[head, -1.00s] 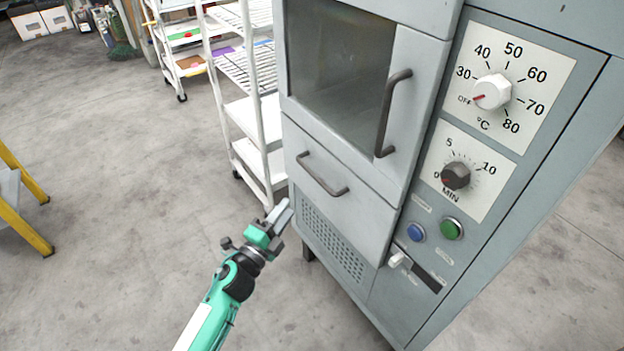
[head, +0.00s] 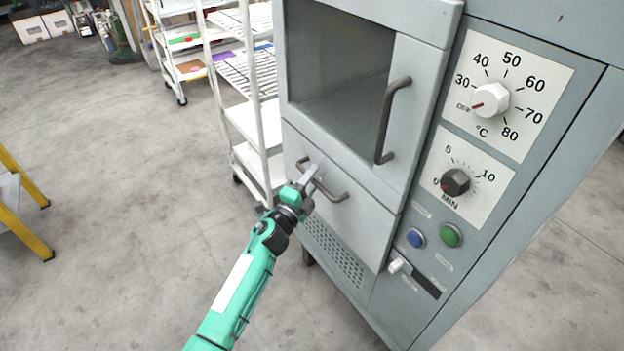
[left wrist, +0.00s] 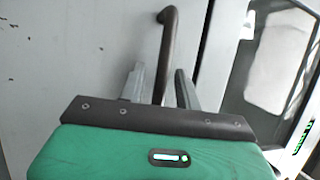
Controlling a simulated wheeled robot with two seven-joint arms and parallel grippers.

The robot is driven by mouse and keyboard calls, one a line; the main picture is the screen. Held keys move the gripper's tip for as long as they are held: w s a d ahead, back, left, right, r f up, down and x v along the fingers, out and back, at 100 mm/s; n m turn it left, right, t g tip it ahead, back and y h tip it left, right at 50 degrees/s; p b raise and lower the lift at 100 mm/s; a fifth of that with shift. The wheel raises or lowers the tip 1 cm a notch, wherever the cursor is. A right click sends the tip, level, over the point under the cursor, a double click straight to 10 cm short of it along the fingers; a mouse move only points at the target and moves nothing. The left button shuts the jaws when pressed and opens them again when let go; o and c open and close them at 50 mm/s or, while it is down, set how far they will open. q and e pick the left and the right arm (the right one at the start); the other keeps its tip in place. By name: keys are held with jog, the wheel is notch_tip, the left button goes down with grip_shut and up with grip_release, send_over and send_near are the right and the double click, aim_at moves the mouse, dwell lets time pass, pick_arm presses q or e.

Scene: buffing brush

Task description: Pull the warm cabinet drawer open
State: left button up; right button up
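The warm cabinet (head: 350,250) is grey, and its drawer (head: 355,218) sits below the windowed door, its front flush with the cabinet. The drawer's dark bar handle (head: 335,196) runs across the front. My left gripper (head: 312,178) is at the middle of this handle. In the left wrist view the handle (left wrist: 168,40) passes between the two fingers of the gripper (left wrist: 160,85), with small gaps on both sides, so the fingers are apart and not closed on it. The fingers cover part of the handle in the head view. My right gripper is not in view.
The windowed door above has its own vertical handle (head: 388,120). Dials and buttons fill the control panel (head: 487,130) at right. A white shelf rack (head: 255,110) stands close by the cabinet's left side. A yellow ladder (head: 20,205) is at far left, with clear floor between.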

pick_arm(q)
grip_shut()
jog(key=shift+s+a, duration=0.1)
